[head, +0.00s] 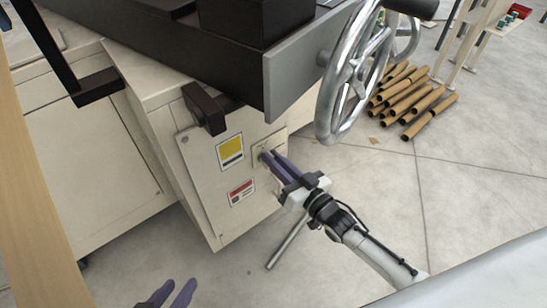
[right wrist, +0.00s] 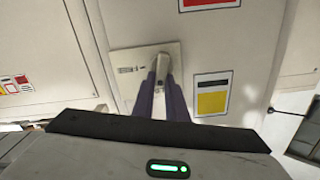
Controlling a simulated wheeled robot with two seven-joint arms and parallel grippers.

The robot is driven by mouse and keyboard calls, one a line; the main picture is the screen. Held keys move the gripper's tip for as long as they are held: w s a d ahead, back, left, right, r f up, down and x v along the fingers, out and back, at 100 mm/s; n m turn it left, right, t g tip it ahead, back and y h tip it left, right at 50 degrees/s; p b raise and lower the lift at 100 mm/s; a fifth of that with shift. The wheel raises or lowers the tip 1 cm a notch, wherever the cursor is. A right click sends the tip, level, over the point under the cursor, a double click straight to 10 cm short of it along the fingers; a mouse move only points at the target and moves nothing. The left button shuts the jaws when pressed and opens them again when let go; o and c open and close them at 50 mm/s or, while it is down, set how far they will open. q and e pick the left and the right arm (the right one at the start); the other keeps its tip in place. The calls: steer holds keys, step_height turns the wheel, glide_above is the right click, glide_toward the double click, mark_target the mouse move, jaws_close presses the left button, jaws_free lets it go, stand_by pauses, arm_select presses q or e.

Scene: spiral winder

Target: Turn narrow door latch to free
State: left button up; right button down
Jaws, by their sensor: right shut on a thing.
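The narrow door (head: 213,187) is a cream panel on the machine's end face, with a yellow label and a red label. Its latch is a small grey handle (right wrist: 161,66) on a pale square plate (right wrist: 130,68); the plate also shows in the head view (head: 272,139). My right gripper (head: 269,157) reaches the plate from the lower right. In the right wrist view its purple fingers (right wrist: 161,80) are shut on the latch handle, whose lower part they hide. My left gripper (head: 172,294) is at the bottom left, fingers apart and empty, away from the door.
A large metal handwheel (head: 352,72) stands just above and right of my right arm. A black bracket (head: 205,108) sticks out above the door. A slanted metal bar (head: 287,242) is below my right gripper. Cardboard tubes (head: 410,95) lie on the floor at the right.

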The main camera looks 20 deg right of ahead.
steer(key=m, duration=0.4)
steer(key=d+m, duration=0.1)
steer(key=m, duration=0.1)
steer(key=shift+w+f, duration=0.15)
steer(key=shift+f, duration=0.15)
steer(key=shift+f+m, duration=0.15)
steer(key=shift+m, duration=0.95)
arm_select(q)
steer(key=shift+d+f+m+g+b, duration=0.3)
steer(key=shift+d+f+b, duration=0.3)
steer(key=shift+b, duration=0.55)
arm_select(e)
steer(key=m, duration=0.3)
steer(key=f+m, duration=0.1)
steer(key=m, duration=0.2)
steer(key=shift+d, duration=0.15)
arm_select(q)
steer(key=shift+w, duration=0.1)
arm_select(e)
steer(key=shift+m, duration=0.4)
arm_select(q)
steer(key=shift+f, duration=0.1)
arm_select(e)
steer(key=c, duration=1.8)
jaws_free()
